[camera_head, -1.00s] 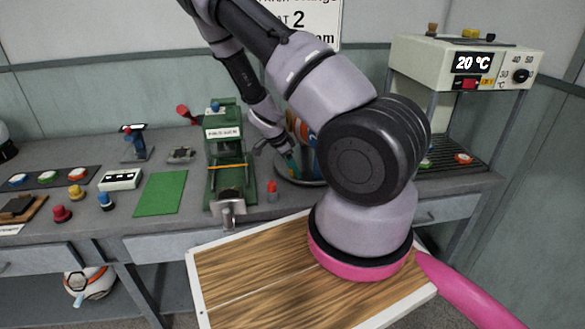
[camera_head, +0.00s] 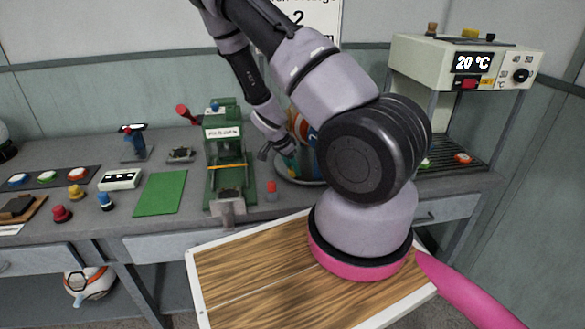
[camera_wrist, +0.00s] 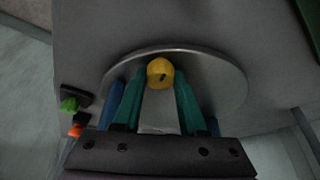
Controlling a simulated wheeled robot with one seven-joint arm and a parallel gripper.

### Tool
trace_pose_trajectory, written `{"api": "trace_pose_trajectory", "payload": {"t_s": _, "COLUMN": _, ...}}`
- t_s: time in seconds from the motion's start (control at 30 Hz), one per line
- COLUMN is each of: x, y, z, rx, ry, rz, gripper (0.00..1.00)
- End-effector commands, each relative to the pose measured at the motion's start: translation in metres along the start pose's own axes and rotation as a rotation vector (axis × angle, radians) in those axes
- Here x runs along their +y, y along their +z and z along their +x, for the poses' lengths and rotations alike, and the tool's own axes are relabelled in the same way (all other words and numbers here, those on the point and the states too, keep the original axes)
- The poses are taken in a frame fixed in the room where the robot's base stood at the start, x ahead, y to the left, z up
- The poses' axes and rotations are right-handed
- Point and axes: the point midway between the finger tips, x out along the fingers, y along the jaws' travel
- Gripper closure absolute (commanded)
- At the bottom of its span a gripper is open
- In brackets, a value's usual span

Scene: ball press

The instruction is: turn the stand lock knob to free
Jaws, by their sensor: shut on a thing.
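The stand lock knob (camera_wrist: 160,73) is a small yellow round knob with a dark mark on its face, seen in the wrist view in front of a round grey metal plate (camera_wrist: 225,82). My gripper (camera_wrist: 160,85) has its teal fingers on either side of the knob and is shut on it. In the head view my gripper (camera_head: 290,163) is low beside the colourful ball (camera_head: 305,130) on its round stand (camera_head: 315,183). My arm covers part of the ball and stand there, and the knob cannot be made out.
A green press (camera_head: 225,155) stands close to the left of my gripper, with a small red-topped piece (camera_head: 271,187) in front. A green mat (camera_head: 160,193) lies farther left. A temperature unit (camera_head: 465,65) stands at the right. Small green and orange pieces (camera_wrist: 70,104) show in the wrist view.

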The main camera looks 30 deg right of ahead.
Motion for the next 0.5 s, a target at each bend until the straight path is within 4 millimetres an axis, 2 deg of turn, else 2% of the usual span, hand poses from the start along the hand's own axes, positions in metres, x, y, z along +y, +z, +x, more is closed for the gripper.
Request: {"api": "trace_pose_trajectory", "payload": {"t_s": 0.5, "x": 0.0021, "y": -0.0015, "z": -0.0001, "rx": -0.001, "ry": -0.189, "rz": -0.448, "gripper": 1.0}}
